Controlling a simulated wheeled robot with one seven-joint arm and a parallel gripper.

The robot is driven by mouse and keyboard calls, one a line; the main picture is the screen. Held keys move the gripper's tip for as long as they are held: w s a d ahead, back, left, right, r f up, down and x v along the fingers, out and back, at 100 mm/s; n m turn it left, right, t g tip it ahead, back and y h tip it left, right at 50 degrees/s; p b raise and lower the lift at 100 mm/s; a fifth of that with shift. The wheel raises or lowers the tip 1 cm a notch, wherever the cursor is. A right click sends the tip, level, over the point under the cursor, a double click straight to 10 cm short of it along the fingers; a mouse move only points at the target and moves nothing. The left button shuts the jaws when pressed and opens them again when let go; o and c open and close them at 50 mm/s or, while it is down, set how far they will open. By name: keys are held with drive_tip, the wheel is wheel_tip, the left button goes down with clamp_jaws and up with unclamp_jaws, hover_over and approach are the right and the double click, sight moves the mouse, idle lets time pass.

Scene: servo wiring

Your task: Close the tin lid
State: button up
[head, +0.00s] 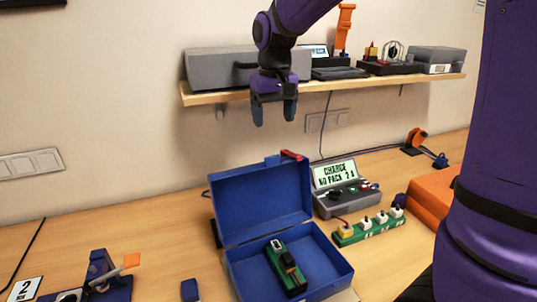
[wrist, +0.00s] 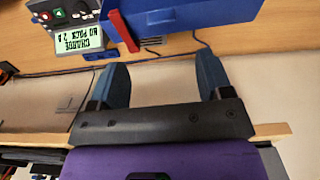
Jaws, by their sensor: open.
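The blue tin (head: 290,262) stands on the wooden table with its lid (head: 262,200) raised up and leaning back. A green and black device (head: 286,266) lies inside it. A red piece (head: 293,155) shows at the lid's top edge; a red bar (wrist: 122,31) also shows beside a blue surface, apparently the tin lid (wrist: 200,12), in the wrist view. My gripper (head: 272,115) hangs above and behind the lid, in front of the shelf, fingers pointing down. Its fingers (wrist: 160,85) are apart with nothing between them.
A charger with a display (head: 335,175) and a green connector strip (head: 368,228) stand right of the tin. An orange case (head: 432,197) is further right. A wall shelf (head: 330,86) holding a grey box is close to my gripper. A blue fixture (head: 103,272) stands at left.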

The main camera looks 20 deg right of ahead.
drive_tip(key=f, duration=1.1)
drive_tip(key=shift+w+a, duration=0.1)
drive_tip(key=shift+w, duration=0.1)
drive_tip(key=shift+c, duration=0.4)
drive_tip(key=c, duration=1.2)
drive_tip(key=shift+s, duration=0.1)
